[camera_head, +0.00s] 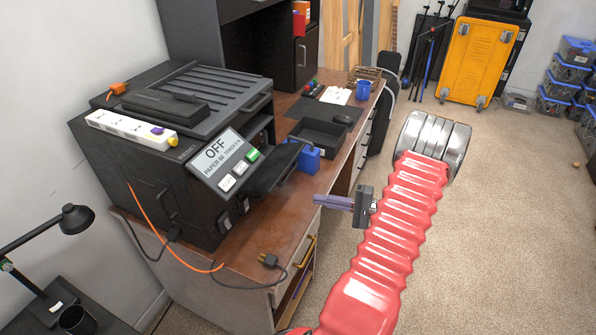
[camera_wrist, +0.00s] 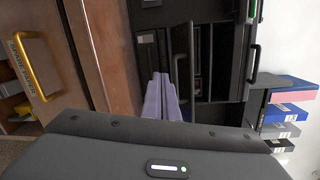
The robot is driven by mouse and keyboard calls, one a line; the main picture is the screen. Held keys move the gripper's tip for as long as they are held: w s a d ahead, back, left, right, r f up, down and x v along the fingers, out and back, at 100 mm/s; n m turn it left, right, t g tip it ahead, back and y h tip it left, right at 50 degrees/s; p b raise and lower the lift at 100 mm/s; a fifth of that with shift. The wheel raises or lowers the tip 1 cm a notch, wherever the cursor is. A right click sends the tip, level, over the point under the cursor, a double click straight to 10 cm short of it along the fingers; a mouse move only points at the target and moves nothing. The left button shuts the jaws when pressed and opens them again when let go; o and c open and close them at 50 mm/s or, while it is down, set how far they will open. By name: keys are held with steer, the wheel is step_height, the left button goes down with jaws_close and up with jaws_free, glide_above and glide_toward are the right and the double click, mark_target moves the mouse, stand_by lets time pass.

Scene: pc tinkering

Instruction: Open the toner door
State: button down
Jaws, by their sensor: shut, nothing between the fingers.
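The black printer (camera_head: 160,150) stands on the brown desk. Its tilted panel (camera_head: 217,160) reads OFF, with PAPER and TONER lines and several buttons below. In the wrist view the printer's front (camera_wrist: 212,60) appears turned on its side, with dark panels and black bar handles (camera_wrist: 254,62). I cannot tell for certain which panel is the toner door; no panel is clearly seen swung open. My gripper (camera_head: 318,200) has purple fingers, shut and empty, pointing left toward the printer, apart from it. The fingers also show in the wrist view (camera_wrist: 163,82), partly covering the printer's lower front.
A black output tray (camera_head: 275,172) juts from the printer's front beside a blue object (camera_head: 303,155). A power strip (camera_head: 130,128) lies on top. A drawer with a gold handle (camera_wrist: 33,65) is close by.

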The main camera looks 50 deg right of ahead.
steer(key=s+a+r+n+g+y, duration=0.1)
steer(key=a+r+n+g, duration=0.1)
steer(key=a+g, duration=0.6)
steer(key=s+a+r+n+g, duration=0.15)
steer(key=a+g, duration=0.25)
steer(key=a, duration=0.7)
steer(key=a+r+n+t+h, duration=0.1)
steer(key=a+r+n+h, duration=0.6)
steer(key=a+r+n, duration=0.6)
steer(key=a+r, duration=0.7)
steer(key=a, duration=0.4)
steer(key=shift+t, duration=0.4)
steer(key=shift+s+a+r, duration=0.1)
steer(key=shift+s, duration=0.1)
